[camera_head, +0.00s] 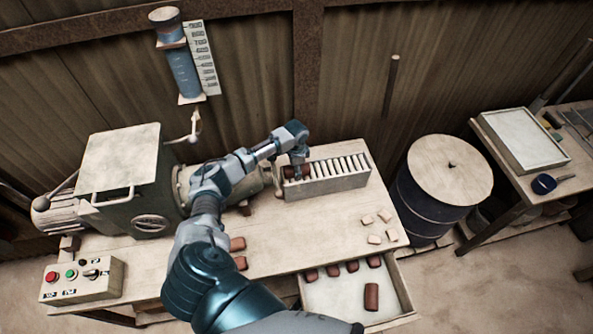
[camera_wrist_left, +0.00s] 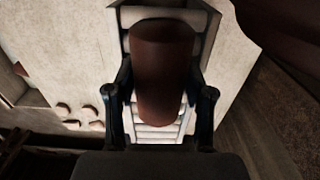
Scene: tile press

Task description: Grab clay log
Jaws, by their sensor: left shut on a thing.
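The clay log (camera_wrist_left: 162,75) is a reddish-brown cylinder. In the left wrist view it sits between the two fingers of my left gripper (camera_wrist_left: 160,105), which is shut on it. In the head view the log (camera_head: 292,172) is at the left end of the slatted rack (camera_head: 340,184), with my left gripper (camera_head: 300,166) over it. I cannot tell whether the log touches the rack. My right gripper is not in view.
A green press (camera_head: 130,165) stands left on the table. Small pale pieces (camera_head: 374,239) lie at the table's right. An open drawer (camera_head: 335,300) below holds several brown pieces. A control box (camera_head: 82,278) sits front left. A drum (camera_head: 445,185) stands to the right.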

